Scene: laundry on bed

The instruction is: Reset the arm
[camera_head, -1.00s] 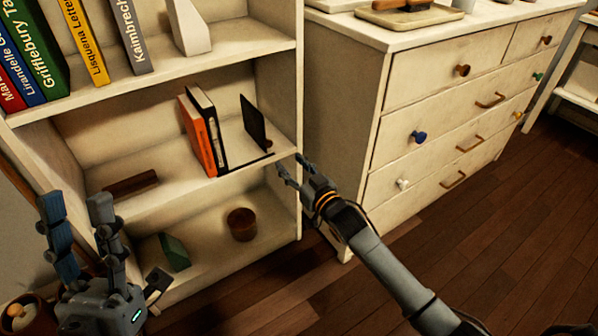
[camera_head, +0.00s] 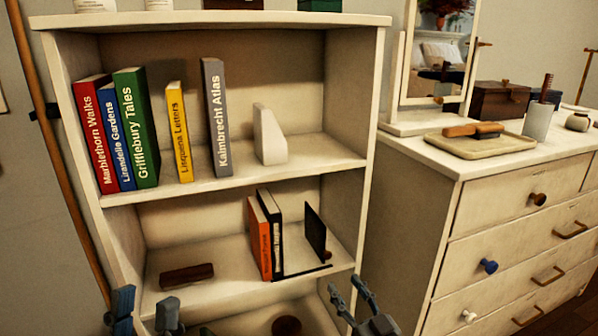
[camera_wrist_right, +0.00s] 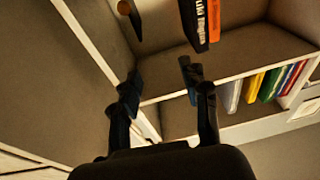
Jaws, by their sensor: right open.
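My left gripper (camera_head: 145,309) shows at the bottom edge of the head view, in front of the lower shelves. Its two blue-grey fingers stand apart with nothing between them; its body is out of frame. My right gripper (camera_head: 347,291) is at the bottom centre, by the bookcase's right side, below the level of the middle shelf. The right wrist view shows its two dark fingers (camera_wrist_right: 162,88) spread, with nothing between them. Most of both arms is hidden below the head view.
A white bookcase (camera_head: 236,186) holds several upright books on top, then an orange book (camera_head: 259,240), a black book (camera_head: 272,232), a black bookend (camera_head: 315,234) and a brown block (camera_head: 187,275). A white dresser (camera_head: 428,240) stands right, bearing a tray (camera_head: 468,149) and mirror.

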